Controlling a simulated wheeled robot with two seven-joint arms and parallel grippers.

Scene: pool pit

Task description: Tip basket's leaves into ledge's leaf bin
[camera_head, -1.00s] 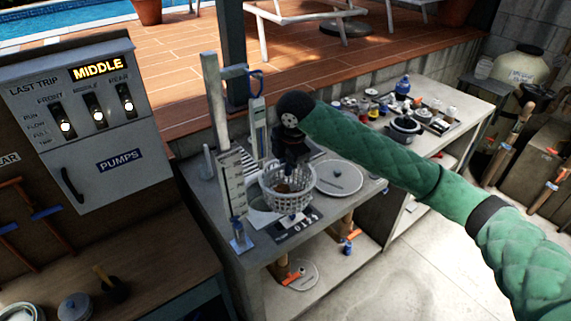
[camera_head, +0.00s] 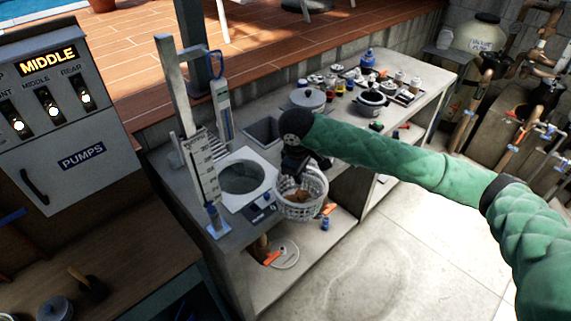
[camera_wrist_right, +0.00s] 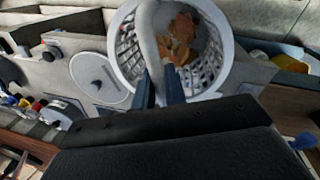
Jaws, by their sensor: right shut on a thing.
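My right gripper (camera_head: 297,165) is shut on the handle of a white lattice basket (camera_head: 301,206). The basket hangs about upright near the ledge's front edge, to the right of the round opening. Brown and orange leaves (camera_wrist_right: 180,38) lie inside it. In the right wrist view the fingers (camera_wrist_right: 160,92) meet the pale handle (camera_wrist_right: 154,35) arching over the basket. My left gripper is not in view.
A round dark opening (camera_head: 243,177) in a pale square plate is left of the basket. An upright gauge post (camera_head: 199,165) stands beside it. A round lid (camera_wrist_right: 100,78) shows in the wrist view. Pots and bottles (camera_head: 368,62) crowd the back right of the ledge.

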